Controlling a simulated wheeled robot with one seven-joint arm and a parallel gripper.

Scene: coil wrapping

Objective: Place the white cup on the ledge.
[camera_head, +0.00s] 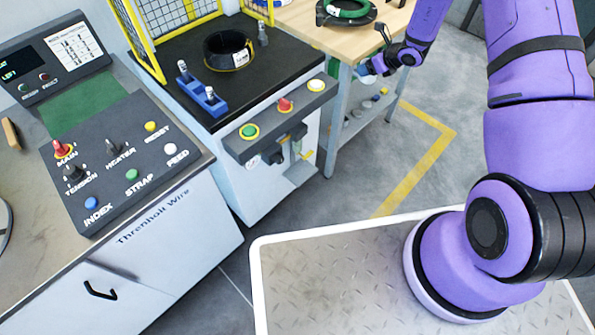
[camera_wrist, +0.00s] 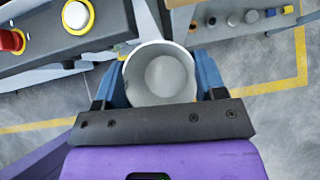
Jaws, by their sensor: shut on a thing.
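The white cup (camera_wrist: 161,76) is in the wrist view, seen from above into its open mouth; it looks empty. The blue fingers of my gripper (camera_wrist: 163,88) are shut on it from both sides. No surface is marked as the ledge. A low shelf (camera_head: 350,125) under the wooden table bears several small things; I cannot tell whether it is the ledge.
The wrapping machine (camera_head: 262,85) with a black coil (camera_head: 229,50) and a button panel (camera_head: 275,118) stands left of the gripper. A control desk (camera_head: 120,165) is further left. Open floor with yellow tape (camera_head: 415,172) lies right.

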